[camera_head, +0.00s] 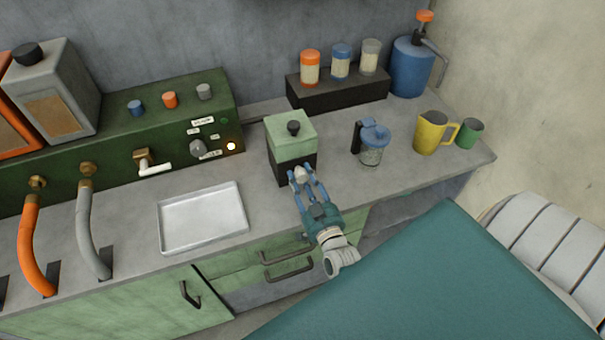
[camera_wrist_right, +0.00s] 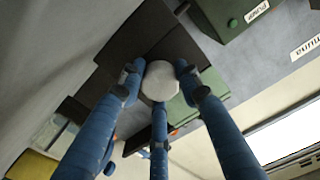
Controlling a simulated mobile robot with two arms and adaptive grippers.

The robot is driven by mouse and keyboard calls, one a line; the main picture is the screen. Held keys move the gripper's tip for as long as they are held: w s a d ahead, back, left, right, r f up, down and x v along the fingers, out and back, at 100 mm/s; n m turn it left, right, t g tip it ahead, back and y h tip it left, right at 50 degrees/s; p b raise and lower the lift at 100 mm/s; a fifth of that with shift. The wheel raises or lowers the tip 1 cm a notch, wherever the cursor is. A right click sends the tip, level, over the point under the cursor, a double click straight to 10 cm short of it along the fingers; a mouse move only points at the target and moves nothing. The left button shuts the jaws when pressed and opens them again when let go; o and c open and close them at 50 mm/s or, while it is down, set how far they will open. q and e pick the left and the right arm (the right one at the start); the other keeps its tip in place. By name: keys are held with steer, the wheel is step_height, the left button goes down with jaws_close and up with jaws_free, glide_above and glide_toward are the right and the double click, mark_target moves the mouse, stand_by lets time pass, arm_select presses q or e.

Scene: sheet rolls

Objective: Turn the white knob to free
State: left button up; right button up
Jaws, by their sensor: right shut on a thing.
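The white knob (camera_head: 301,174) is on the lower dark front of a small green and black box (camera_head: 290,135) on the counter. My right gripper (camera_head: 307,182) reaches up to the box from the front, and its blue fingers are closed around the knob. In the right wrist view the round white knob (camera_wrist_right: 160,81) sits between the fingertips of my right gripper (camera_wrist_right: 158,88). No mark showing the knob's setting can be made out. My left gripper is not in view.
A metal tray (camera_head: 202,246) lies to the left. A green panel (camera_head: 120,147) with small knobs and a tap stands behind it. A glass jar with a blue lid (camera_head: 373,145) and a yellow jug (camera_head: 432,132) stand to the right. Drawer handles (camera_head: 288,264) are below.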

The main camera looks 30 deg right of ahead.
steer(key=shift+w+r+n, duration=0.1)
steer(key=shift+r+n, duration=0.15)
steer(key=shift+n, duration=0.15)
steer(key=o, duration=1.2)
steer(key=shift+f, duration=0.15)
steer(key=v, duration=1.2)
steer(key=shift+d, duration=0.1)
steer(key=shift+f, duration=0.1)
